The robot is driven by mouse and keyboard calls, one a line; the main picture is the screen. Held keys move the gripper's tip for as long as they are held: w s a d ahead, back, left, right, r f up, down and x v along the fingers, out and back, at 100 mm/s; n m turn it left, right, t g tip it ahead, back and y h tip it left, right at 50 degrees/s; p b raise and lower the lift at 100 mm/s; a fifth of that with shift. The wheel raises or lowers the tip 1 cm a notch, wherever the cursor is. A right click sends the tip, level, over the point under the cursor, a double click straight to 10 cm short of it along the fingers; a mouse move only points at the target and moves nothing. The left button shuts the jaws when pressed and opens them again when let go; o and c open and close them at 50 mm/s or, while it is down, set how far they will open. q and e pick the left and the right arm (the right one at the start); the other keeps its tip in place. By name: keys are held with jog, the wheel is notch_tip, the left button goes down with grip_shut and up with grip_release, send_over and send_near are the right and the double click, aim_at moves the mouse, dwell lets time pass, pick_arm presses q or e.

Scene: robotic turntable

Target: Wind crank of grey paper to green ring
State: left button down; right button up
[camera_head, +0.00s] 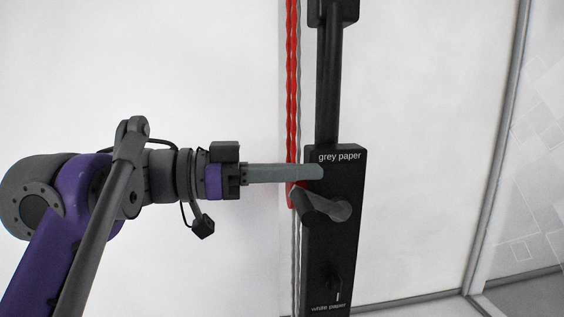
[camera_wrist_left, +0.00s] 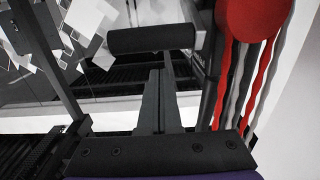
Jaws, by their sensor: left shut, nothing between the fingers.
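A black panel (camera_head: 345,180) is labelled "grey paper" at its top. Its crank is below the label: a black cylindrical handle (camera_head: 316,205) sticks out toward the lower left from a grey crank arm (camera_head: 340,210). My left gripper (camera_head: 318,171) is shut and empty, pointing right, with its tips just above the handle in the picture. In the left wrist view the handle (camera_wrist_left: 150,38) lies crosswise past the shut fingertips (camera_wrist_left: 155,75); I cannot tell whether they touch it. No green ring shows. My right gripper is not in view.
A second, smaller crank (camera_head: 328,283) sits lower, by the label "white paper". Red and grey wavy cords (camera_head: 292,90) hang left of the panel. A red round part (camera_wrist_left: 255,15) shows in the left wrist view. A black post (camera_head: 328,80) rises above the panel.

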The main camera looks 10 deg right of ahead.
aim_at(289, 195)
pick_arm(q)
jog(key=shift+s+a+f, duration=0.1)
jog(key=shift+a+f, duration=0.15)
jog(key=shift+f, duration=0.2)
jog(key=shift+s+a+f, duration=0.1)
jog(key=shift+a+f, duration=0.1)
jog(key=shift+f, duration=0.25)
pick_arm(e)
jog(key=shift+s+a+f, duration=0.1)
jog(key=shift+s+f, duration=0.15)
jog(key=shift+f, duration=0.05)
pick_arm(q)
jog(key=shift+w, duration=0.1)
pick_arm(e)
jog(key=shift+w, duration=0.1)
pick_arm(q)
jog(key=shift+a+f+h+b, duration=0.3)
jog(key=shift+f+b, duration=0.3)
jog(key=shift+f, duration=0.2)
jog(key=shift+s+r, duration=0.2)
jog(key=shift+w, duration=0.15)
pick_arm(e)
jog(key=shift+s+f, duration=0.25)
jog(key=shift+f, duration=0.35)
